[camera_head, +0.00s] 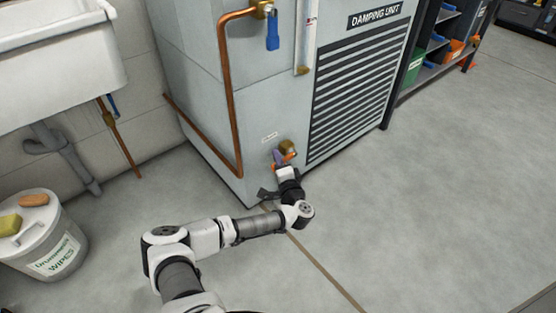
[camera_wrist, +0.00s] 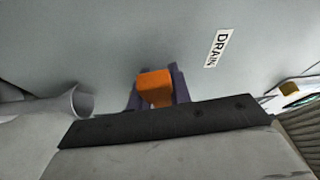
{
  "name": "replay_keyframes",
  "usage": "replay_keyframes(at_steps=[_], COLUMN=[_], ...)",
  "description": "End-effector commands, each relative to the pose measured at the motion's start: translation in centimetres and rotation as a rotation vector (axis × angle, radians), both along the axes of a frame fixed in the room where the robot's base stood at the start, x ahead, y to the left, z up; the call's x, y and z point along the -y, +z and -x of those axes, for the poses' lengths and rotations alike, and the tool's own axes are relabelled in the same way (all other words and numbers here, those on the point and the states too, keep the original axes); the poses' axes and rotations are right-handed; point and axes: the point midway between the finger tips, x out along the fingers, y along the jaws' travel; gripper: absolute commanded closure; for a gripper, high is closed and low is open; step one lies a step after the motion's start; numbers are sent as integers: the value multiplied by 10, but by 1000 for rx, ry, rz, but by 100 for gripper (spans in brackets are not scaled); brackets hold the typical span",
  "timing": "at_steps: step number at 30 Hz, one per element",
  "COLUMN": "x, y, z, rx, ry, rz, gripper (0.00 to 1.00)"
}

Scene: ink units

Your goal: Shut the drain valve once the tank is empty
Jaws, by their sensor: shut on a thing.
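The drain valve (camera_head: 288,147) is low on the front of the grey damping unit (camera_head: 215,90). It has a brass body and an orange handle. My gripper (camera_head: 281,160) is at the valve, with its fingers shut on the orange handle. In the wrist view the orange handle (camera_wrist: 155,86) sits between the purple-grey fingers, and a DRAIN label (camera_wrist: 217,48) is on the panel beside it. A clear upright sight tube (camera_head: 306,38) is on the unit's front; I cannot tell the liquid level in it for sure.
A copper pipe (camera_head: 228,90) runs down the unit from a blue-handled valve (camera_head: 272,30). A white sink (camera_head: 60,50) and a wipes bucket (camera_head: 45,240) stand at left. A shelf with bins (camera_head: 440,50) is at the back right. The floor at right is clear.

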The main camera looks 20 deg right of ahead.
Motion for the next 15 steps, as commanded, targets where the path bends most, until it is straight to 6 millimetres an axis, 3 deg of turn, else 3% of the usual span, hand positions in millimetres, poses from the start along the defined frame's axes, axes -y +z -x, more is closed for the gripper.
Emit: replay_keyframes(at_steps=[15], x=[-1], y=[11], z=[0], rx=[-52], ry=[3], rz=[-136], gripper=[100])
